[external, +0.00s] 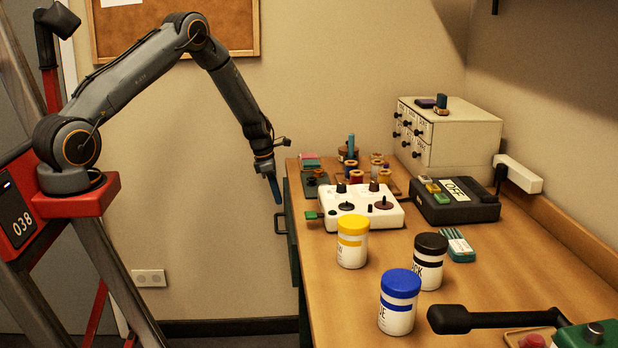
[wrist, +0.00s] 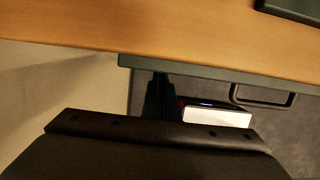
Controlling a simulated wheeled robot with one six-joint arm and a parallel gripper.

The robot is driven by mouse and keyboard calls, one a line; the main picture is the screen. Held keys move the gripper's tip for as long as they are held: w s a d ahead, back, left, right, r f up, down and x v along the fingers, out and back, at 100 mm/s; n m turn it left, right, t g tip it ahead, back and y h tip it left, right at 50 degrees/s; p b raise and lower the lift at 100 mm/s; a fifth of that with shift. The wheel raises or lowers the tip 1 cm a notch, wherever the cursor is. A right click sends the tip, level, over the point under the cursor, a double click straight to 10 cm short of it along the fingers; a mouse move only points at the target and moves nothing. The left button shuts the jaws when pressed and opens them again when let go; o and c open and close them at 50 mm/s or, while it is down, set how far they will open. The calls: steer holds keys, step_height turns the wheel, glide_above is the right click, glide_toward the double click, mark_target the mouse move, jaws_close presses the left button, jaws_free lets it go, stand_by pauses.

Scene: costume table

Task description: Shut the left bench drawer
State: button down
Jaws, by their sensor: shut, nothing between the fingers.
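The left bench drawer shows as a dark green front (external: 292,240) at the left side of the bench, with a dark handle (external: 279,220) facing left. The front seems to stand slightly out from the bench edge; I cannot tell how far. In the wrist view its teal top edge (wrist: 215,73) runs along the wood, with the handle (wrist: 263,98) at the right. My gripper (external: 277,192) is shut and empty, pointing down just left of the drawer front, above the handle's height. In the wrist view the shut fingers (wrist: 160,98) overlap the front's edge from view; contact is unclear.
The bench top (external: 480,285) holds a white control box (external: 360,213), several lidded jars, such as a yellow-lidded one (external: 351,250), a black device (external: 455,208) and a small drawer cabinet (external: 460,140). The space left of the bench is open down to the floor.

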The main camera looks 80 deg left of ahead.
steer(key=s+r+b, duration=0.2)
steer(key=s+r, duration=0.4)
steer(key=r, duration=0.4)
steer(key=s+d+f+n+t+h+b, duration=0.3)
steer(key=f+n+b, duration=0.2)
steer(key=f+b, duration=0.1)
steer(key=s+d+f+n+t+h+b, duration=0.25)
steer(key=f+n+b, duration=0.2)
steer(key=f, duration=0.25)
steer(key=s+a+n+t+y+b, duration=0.4)
steer(key=a+n+t+y+b, duration=0.2)
steer(key=a+n+t+b, duration=0.3)
steer(key=w+b, duration=0.9)
steer(key=w, duration=0.5)
steer(key=shift+w+d+r+t, duration=0.15)
steer(key=shift+d+r+t, duration=0.1)
steer(key=shift+r+t, duration=0.1)
steer(key=shift+w+m+h, duration=0.1)
steer(key=shift+m+h, duration=0.15)
